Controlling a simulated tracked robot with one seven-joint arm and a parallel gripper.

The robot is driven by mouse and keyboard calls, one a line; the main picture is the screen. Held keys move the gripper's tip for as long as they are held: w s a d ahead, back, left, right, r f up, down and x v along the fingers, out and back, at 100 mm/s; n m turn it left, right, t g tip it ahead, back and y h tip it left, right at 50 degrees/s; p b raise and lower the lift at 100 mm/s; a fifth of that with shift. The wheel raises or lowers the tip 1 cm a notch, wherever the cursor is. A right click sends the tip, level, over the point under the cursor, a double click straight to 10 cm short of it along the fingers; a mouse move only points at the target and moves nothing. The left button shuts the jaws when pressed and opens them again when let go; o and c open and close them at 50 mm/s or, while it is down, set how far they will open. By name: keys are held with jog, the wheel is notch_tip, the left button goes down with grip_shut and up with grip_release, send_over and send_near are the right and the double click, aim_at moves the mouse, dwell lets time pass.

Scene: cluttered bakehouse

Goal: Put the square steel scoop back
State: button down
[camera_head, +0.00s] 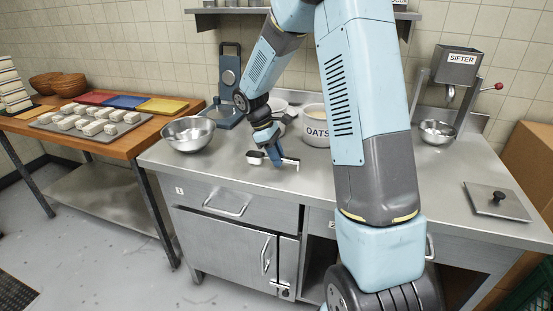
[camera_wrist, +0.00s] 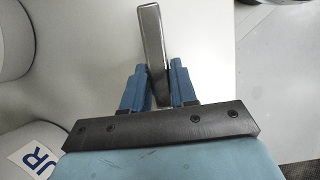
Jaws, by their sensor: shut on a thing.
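My gripper (camera_head: 276,161) reaches down just above the steel counter, left of the OATS tub. In the wrist view its two blue fingers (camera_wrist: 160,88) are shut on a narrow, shiny steel part of the square steel scoop (camera_wrist: 152,40). The rest of the scoop is hard to make out there. In the head view small pale and dark parts, seemingly of the scoop (camera_head: 257,157), stick out on both sides of the fingertips. I cannot tell whether it touches the counter (camera_head: 225,170).
The OATS tub (camera_head: 316,130) stands right of my gripper. A white tub with letters "UR" (camera_wrist: 40,158) is close in the wrist view. The counter front is clear.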

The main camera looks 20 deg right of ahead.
jog(key=shift+f, duration=0.45)
jog(key=c, duration=0.9)
grip_release()
